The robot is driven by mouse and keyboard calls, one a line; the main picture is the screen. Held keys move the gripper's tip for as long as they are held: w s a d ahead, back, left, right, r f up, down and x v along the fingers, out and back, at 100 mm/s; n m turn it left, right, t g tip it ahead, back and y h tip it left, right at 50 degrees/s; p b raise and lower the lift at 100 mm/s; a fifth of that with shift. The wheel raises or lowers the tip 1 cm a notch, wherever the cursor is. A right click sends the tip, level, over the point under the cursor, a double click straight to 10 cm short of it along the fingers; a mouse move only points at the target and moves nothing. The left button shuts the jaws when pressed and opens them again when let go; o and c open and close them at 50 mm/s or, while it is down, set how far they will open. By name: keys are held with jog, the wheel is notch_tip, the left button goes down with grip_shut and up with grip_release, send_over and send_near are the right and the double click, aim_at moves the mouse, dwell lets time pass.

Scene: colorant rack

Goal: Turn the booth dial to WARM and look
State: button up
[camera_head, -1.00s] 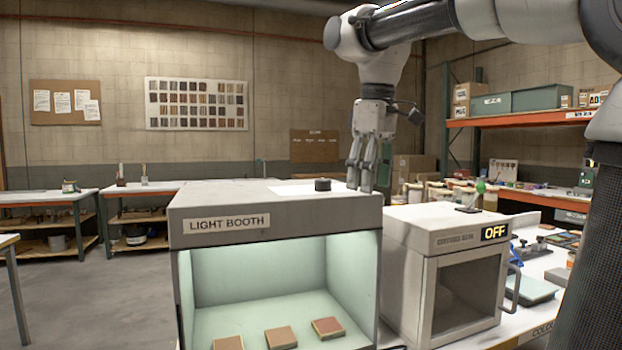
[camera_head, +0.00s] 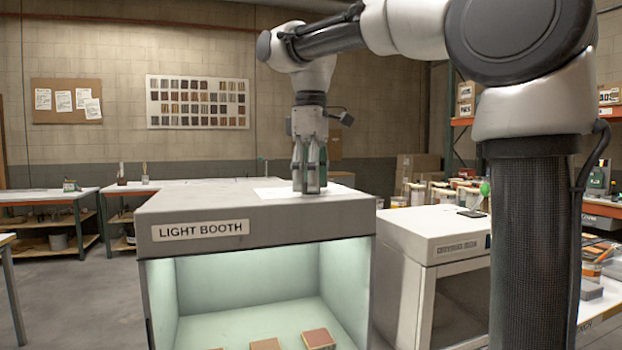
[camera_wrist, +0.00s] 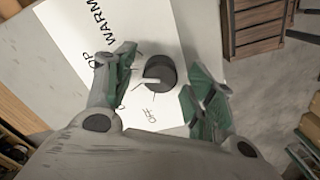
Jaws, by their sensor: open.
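The light booth (camera_head: 255,222) stands in front of me, lit inside. In the wrist view a dark round dial (camera_wrist: 160,73) with a pale pointer sits on a white label sheet (camera_wrist: 150,28) marked WARM and OFF, with other lettering partly hidden. The pointer lies toward the left, toward the partly hidden lettering, not clearly on WARM. My gripper (camera_head: 310,190) points down over the booth top and hides the dial in the head view. In the wrist view its green-padded fingers (camera_wrist: 162,95) are open, one on each side of the dial. I cannot tell whether they touch it.
Colour samples (camera_head: 318,338) lie inside the booth. A white drying box (camera_head: 440,235) stands right of the booth, partly behind my arm. Workbenches (camera_head: 40,197) stand at the back left, with open floor between.

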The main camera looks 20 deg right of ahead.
jog(key=c, duration=1.1)
jog(key=shift+o, duration=0.2)
jog(key=m, duration=0.3)
jog(key=shift+m, duration=2.5)
jog(key=o, duration=1.1)
jog(key=shift+c, duration=0.2)
